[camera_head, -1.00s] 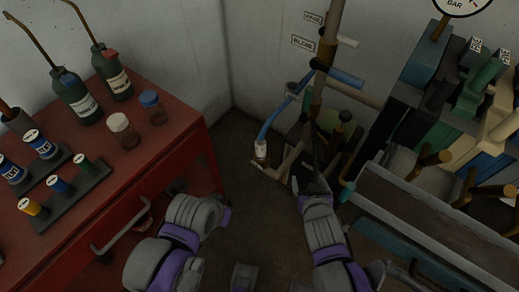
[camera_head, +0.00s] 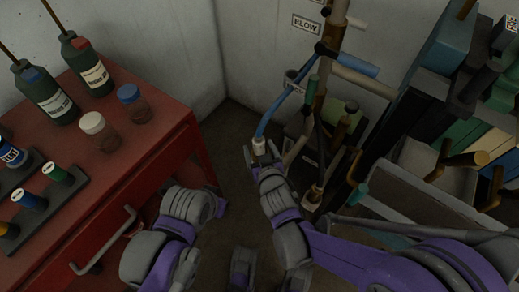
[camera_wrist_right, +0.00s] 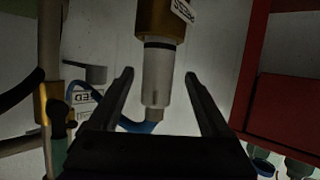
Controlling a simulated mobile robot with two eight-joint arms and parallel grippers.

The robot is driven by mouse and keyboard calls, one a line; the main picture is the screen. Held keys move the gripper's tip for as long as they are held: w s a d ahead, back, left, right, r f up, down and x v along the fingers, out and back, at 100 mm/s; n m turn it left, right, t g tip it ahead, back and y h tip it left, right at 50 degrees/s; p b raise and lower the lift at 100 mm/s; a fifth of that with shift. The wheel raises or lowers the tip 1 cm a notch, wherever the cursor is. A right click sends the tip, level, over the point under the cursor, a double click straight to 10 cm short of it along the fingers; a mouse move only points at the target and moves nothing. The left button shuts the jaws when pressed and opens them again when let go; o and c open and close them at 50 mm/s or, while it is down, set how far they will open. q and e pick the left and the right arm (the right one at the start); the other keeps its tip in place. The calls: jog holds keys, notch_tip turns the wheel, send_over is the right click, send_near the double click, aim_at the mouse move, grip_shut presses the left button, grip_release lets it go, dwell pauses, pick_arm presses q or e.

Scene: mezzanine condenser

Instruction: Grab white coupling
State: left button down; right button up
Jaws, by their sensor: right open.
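The white coupling (camera_head: 259,146) hangs at the lower end of a blue hose (camera_head: 270,119) in the head view, left of the pipes. In the right wrist view the white coupling (camera_wrist_right: 158,83) shows between the two fingers, with a brass part above it. My right gripper (camera_head: 264,156) is at the coupling in the head view; in the wrist view its fingers (camera_wrist_right: 158,82) are apart, one each side, with gaps. My left arm shows at the lower left of the head view, but its fingertips cannot be made out.
A red cabinet (camera_head: 152,158) with bottles and jars stands at the left. Vertical pipes (camera_head: 329,50) with valves stand just right of the coupling. A grey trough (camera_head: 410,197) and blocks fill the right side. Floor between cabinet and pipes is clear.

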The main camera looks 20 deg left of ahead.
jog(key=b+x, duration=0.1)
jog(key=x, duration=0.4)
jog(key=shift+d+f, duration=0.1)
jog(key=shift+d, duration=0.1)
grip_shut()
